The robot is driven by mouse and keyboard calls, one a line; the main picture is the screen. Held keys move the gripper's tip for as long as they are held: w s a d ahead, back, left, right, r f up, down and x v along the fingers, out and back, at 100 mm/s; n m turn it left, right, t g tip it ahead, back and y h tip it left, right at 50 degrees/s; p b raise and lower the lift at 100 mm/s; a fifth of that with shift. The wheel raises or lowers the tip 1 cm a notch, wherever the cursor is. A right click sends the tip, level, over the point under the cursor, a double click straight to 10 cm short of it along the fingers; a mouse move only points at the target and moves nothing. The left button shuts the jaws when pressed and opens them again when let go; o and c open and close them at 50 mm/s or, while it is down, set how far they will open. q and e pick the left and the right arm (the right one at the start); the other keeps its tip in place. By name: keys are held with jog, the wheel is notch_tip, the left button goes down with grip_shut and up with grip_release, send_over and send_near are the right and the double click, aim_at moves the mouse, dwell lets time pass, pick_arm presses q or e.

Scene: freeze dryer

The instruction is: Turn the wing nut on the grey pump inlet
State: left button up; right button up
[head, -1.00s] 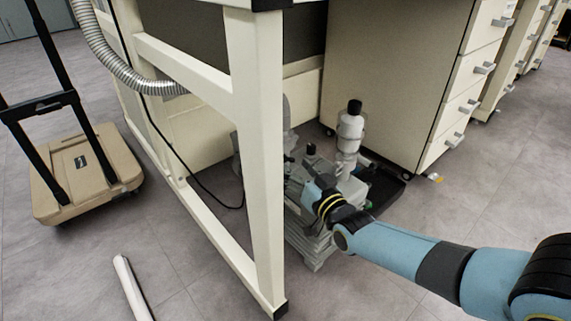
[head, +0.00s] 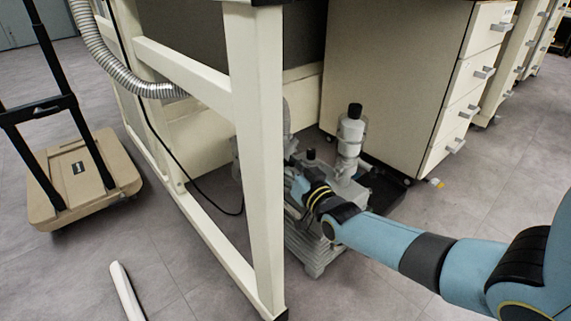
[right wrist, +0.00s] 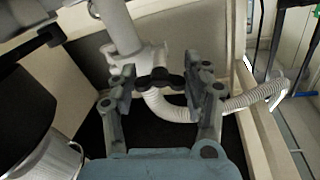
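The grey pump (head: 318,250) stands on the floor under the bench, behind the cream bench leg. My right gripper (right wrist: 163,82) reaches in at the pump's inlet side. The right wrist view shows its two fingers apart, one on each side of the dark wing nut (right wrist: 166,80). The nut's lobes point toward the fingers; I cannot tell whether they touch. The nut sits at the light grey inlet joint (right wrist: 150,58), where a pale corrugated hose (right wrist: 165,108) joins. In the head view the fingers and nut are hidden. My left gripper is not in view.
The cream bench leg (head: 258,150) stands close to the left of my right arm. A drawer cabinet (head: 400,80) is behind the pump. A white-grey bottle-shaped filter (head: 350,138) rises from the pump. A tan cart (head: 85,180) stands at left. Floor at right is free.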

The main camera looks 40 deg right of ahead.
jog(key=c, duration=0.7)
jog(key=shift+m, duration=0.3)
